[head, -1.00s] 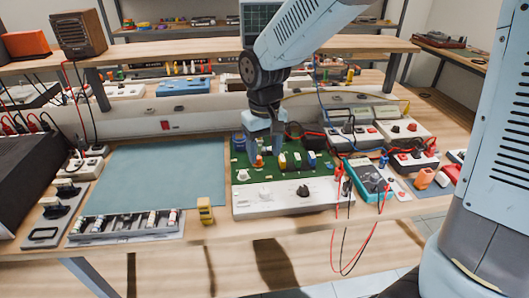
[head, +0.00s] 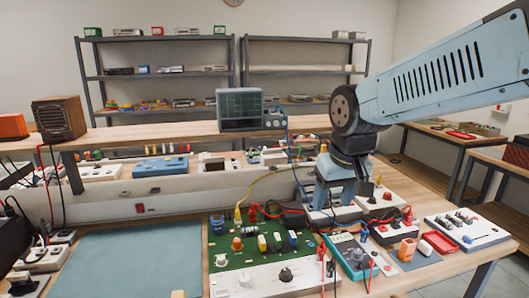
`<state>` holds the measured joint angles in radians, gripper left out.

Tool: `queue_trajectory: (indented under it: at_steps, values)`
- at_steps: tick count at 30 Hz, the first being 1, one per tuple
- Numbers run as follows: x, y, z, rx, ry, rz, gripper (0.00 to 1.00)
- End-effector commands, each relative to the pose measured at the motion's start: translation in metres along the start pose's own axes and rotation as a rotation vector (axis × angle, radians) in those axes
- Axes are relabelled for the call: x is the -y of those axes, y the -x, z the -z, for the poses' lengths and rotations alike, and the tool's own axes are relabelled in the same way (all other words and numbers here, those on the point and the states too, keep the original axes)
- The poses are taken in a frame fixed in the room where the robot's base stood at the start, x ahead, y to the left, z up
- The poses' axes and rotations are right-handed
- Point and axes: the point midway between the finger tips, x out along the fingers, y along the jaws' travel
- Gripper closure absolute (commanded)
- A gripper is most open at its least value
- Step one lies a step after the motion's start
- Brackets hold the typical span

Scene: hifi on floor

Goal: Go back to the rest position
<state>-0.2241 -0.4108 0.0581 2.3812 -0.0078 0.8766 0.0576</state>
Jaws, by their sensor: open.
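My gripper (head: 324,207) hangs at the end of my blue arm in the head view, fingers pointing down. It is open, and I see nothing between its fingers. It appears over the bench just right of the green circuit board (head: 235,257), in front of a white module with switches. How high it is above the bench is hard to tell. The board carries a blue part, an orange part (head: 237,244), a yellow part and other small components.
A teal multimeter (head: 350,257) with red and black leads lies right of the board. A blue-green mat (head: 135,265) is bare at left. An oscilloscope (head: 240,109) stands on the raised shelf behind. White modules and a red tray (head: 439,242) crowd the right side.

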Motion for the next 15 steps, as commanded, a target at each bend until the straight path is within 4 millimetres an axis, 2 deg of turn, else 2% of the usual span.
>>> queue_trajectory:
  at_steps: [1, 6, 15]
  values:
    - [-0.011, 0.009, -0.008, -0.025, -0.028, -0.008, 0.41]
    - [-0.04, 0.032, -0.036, -0.092, -0.104, -0.032, 0.41]
    - [-0.068, 0.055, -0.077, -0.18, -0.2, -0.068, 0.41]
